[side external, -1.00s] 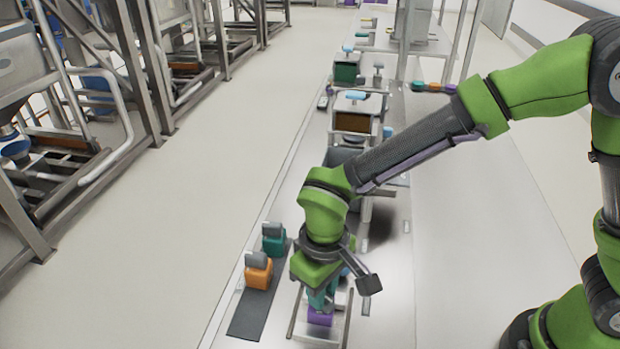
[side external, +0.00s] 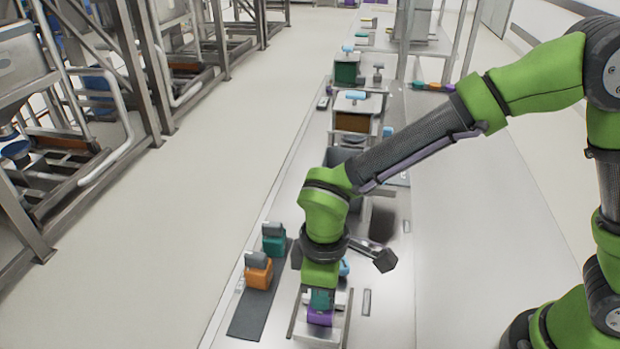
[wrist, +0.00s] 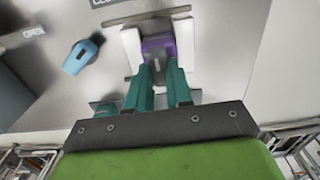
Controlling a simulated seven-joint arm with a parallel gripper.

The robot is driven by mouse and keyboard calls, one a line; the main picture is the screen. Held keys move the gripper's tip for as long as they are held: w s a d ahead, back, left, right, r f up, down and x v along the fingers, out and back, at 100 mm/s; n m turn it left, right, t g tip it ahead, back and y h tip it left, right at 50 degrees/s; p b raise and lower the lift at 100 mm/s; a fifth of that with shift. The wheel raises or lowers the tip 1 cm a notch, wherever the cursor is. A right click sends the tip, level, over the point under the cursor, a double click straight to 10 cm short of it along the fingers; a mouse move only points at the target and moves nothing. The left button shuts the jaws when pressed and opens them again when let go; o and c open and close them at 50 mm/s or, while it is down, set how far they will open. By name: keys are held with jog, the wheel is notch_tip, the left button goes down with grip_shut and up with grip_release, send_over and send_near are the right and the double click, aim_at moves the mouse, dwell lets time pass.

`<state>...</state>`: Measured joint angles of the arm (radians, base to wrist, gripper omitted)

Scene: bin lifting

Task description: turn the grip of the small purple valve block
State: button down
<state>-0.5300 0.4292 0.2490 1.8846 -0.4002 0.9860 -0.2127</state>
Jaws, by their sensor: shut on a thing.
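The small purple valve block (side external: 320,318) sits in a light metal holder (side external: 331,338) at the near end of the bench. In the wrist view the purple block (wrist: 158,47) lies between two white pads, with a small grey grip (wrist: 157,64) on it. My gripper (side external: 320,300) points down over the block. Its teal fingers (wrist: 161,80) are shut on the grip, one finger on each side. The fingers hide part of the grip and block.
An orange block (side external: 259,275) and a teal block (side external: 273,243), both with grey grips, stand on a dark strip (side external: 250,314) to the left. A blue-handled part (wrist: 82,55) lies close beside the holder. Boxes stand farther along the bench.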

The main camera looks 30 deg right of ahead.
dwell(0.3)
jog(key=c, duration=1)
grip_release()
jog(key=shift+r, duration=0.1)
notch_tip(320, 180, up, 17)
jog(key=s+d+m+t+y, duration=0.1)
jog(key=s+d+m+t, duration=0.2)
jog(key=d, duration=0.9)
jog(key=s+d+m+t+y, duration=0.1)
jog(key=s+d+m+t, duration=0.2)
jog(key=d+m, duration=0.7)
jog(key=shift+d+t, duration=0.6)
jog(key=shift+d, duration=0.25)
